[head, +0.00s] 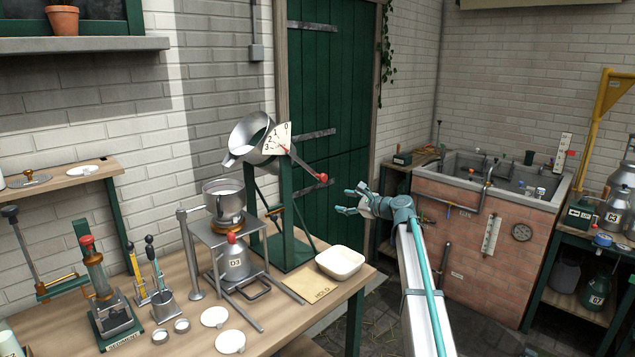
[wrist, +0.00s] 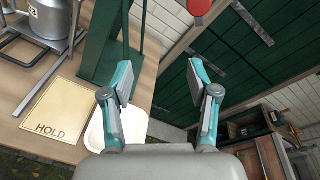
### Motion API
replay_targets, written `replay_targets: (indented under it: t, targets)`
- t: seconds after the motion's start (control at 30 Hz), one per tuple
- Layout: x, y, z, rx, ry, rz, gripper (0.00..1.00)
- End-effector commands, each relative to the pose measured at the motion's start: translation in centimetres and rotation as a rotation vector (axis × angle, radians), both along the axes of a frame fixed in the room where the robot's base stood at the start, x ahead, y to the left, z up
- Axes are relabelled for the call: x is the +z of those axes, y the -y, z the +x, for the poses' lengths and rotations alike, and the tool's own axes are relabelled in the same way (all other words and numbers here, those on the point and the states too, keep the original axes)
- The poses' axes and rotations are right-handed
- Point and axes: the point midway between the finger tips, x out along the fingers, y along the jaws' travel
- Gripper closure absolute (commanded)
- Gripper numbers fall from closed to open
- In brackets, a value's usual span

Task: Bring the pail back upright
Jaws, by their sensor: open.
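The metal pail (head: 250,138) hangs at the top of a green stand (head: 290,245), tilted with its mouth and spout toward the left. A white dial (head: 278,139) marked with numbers is at its side. A grey lever reaches down and right from the pail to a red knob (head: 321,178). My gripper (head: 345,199) is open and empty, right of the knob and slightly lower, apart from it. In the wrist view, the open fingers (wrist: 160,80) have nothing between them, and the red knob (wrist: 199,8) shows at the top edge.
A strainer bowl (head: 223,196) on a grey frame stands below the pail's spout, above a can marked D3 (head: 234,263). A cream tray (head: 341,262) and a HOLD plate (head: 308,288) lie by the bench's right edge. The green door (head: 340,110) is behind.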

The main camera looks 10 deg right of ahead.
Motion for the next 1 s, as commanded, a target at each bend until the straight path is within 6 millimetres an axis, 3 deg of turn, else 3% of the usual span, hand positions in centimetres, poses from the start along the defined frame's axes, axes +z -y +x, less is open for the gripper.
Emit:
replay_targets:
  t: [0.03,0.1,0.3,0.67,1.0]
  targets:
    - [2.0,0.2,1.5,-0.017,-0.025,0.113,0.4]
    - [3.2,0.4,2.3,-0.037,-0.08,0.271,0.4]
    - [4.8,0.6,2.6,-0.07,-0.206,0.545,0.4]
    - [4.8,-0.4,4.2,-0.078,-0.25,0.596,0.4]
    - [4.9,-3.8,8.7,-0.077,-0.251,0.594,0.4]
